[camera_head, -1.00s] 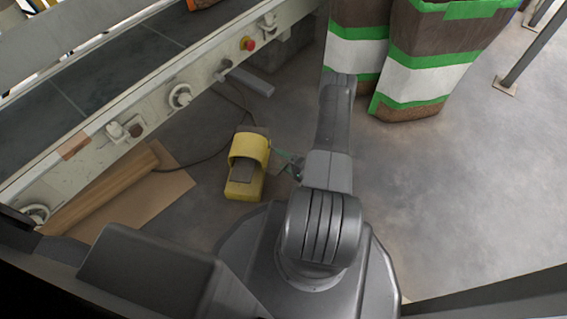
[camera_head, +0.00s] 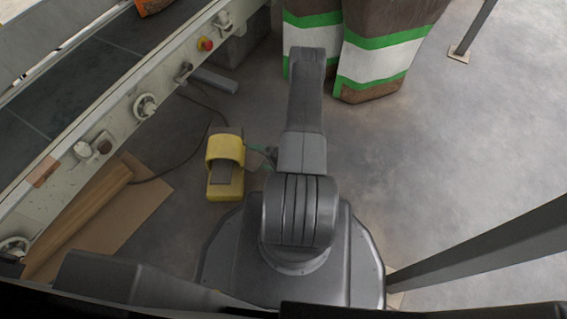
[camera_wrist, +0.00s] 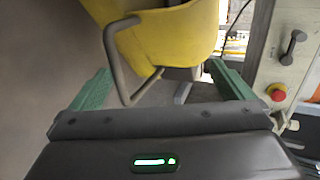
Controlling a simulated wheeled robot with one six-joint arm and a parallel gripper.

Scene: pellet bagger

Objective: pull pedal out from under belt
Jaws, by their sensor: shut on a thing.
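The foot pedal (camera_head: 225,150) is yellow with a grey tread and stands on the floor in front of the belt conveyor (camera_head: 85,62), with a visible gap between it and the belt's side frame. In the wrist view the yellow pedal cover (camera_wrist: 165,35) fills the top middle, with a grey bar handle (camera_wrist: 122,65) on it. My gripper (camera_wrist: 158,70) has its green fingers at either side of this handle area and is shut on the pedal. The exact contact is hidden. In the head view my gripper (camera_head: 268,154) shows at the pedal's right side, partly behind my arm.
A dark cable (camera_head: 180,165) runs from the pedal towards the belt. A cardboard sheet with a roll (camera_head: 95,205) lies at left. A red button (camera_head: 205,44) is on the belt frame. Striped bags (camera_head: 370,65) stand behind my arm. The floor (camera_head: 450,150) at right is open.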

